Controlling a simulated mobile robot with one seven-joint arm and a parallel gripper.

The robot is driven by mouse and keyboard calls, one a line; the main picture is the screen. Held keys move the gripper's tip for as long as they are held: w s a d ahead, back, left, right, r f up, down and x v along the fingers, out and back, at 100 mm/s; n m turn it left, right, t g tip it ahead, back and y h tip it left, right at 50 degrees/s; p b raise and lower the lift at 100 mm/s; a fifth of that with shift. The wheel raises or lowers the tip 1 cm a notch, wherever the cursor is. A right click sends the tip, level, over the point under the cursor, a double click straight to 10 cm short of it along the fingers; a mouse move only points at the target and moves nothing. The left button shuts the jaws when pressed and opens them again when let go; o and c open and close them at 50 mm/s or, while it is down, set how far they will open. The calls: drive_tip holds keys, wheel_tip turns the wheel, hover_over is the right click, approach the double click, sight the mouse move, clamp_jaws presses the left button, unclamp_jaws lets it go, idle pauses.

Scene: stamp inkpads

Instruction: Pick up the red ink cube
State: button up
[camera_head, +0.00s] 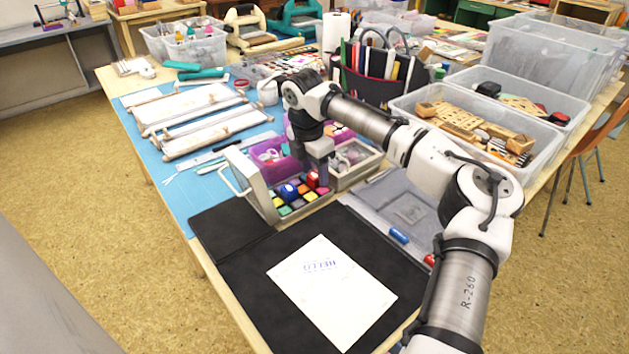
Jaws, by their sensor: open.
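The red ink cube (312,180) sits in an open grey case (262,198), at the back right of its coloured inkpads. A blue cube (289,192) sits in the case just left of it. My gripper (322,182) points down over the back right of the case, close beside the red cube. It is open. The fingers are small and partly merge with what is behind them, so I cannot tell whether they touch the cube or stand around it.
The case lid (240,176) stands raised at left. A paper with blue print (335,300) lies on a black mat (245,300) in front. A blue cylinder (398,235) lies at right.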

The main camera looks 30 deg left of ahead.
drive_tip(key=shift+f, duration=0.3)
drive_tip(key=c, duration=1.1)
drive_tip(key=shift+o, duration=0.2)
wheel_tip(320, 180, up, 28)
drive_tip(key=p, duration=0.3)
drive_tip(key=shift+p, duration=0.4)
